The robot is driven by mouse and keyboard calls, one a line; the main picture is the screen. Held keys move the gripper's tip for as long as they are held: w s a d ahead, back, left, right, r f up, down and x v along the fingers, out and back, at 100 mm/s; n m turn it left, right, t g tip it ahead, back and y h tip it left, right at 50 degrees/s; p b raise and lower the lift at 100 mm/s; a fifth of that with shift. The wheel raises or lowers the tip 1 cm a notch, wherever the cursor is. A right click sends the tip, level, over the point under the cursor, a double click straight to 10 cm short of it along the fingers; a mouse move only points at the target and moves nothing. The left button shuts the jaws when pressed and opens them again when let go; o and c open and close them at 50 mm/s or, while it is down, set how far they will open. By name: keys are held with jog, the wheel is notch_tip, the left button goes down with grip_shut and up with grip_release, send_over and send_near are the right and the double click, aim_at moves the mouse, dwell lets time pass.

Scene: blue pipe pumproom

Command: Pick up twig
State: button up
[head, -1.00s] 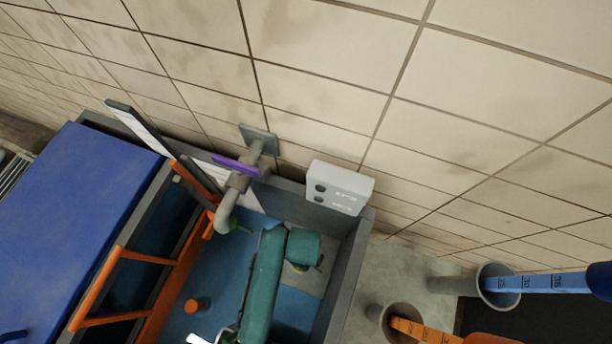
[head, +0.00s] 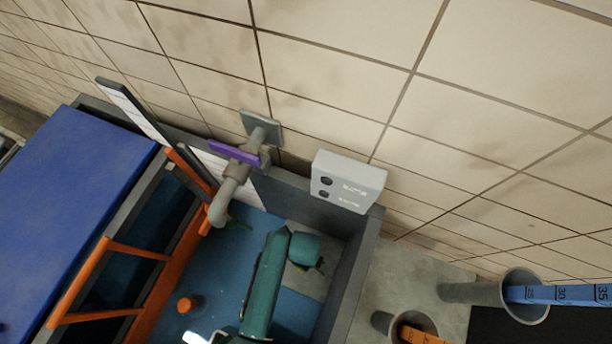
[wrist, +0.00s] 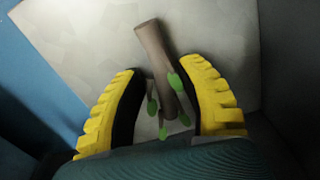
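The twig (wrist: 158,58) is a short brown stick with several green leaves. In the wrist view it lies over a pale grey surface, between the two yellow fingers of my gripper (wrist: 160,66). The fingers are open, with a visible gap on the left side of the stick; a leaf is close to the right finger. I cannot tell whether that finger touches it. In the head view my teal arm reaches down into a grey-walled basin (head: 362,265), and the gripper and the twig are largely hidden there.
A grey tap with a purple handle (head: 234,152) projects over the basin. A white box (head: 347,182) is by the basin's back corner. An orange frame (head: 180,275) and a blue panel (head: 75,205) lie left. Two tubes with measuring strips, one grey (head: 475,293), are at right.

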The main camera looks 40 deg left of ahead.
jog(key=c, duration=0.5)
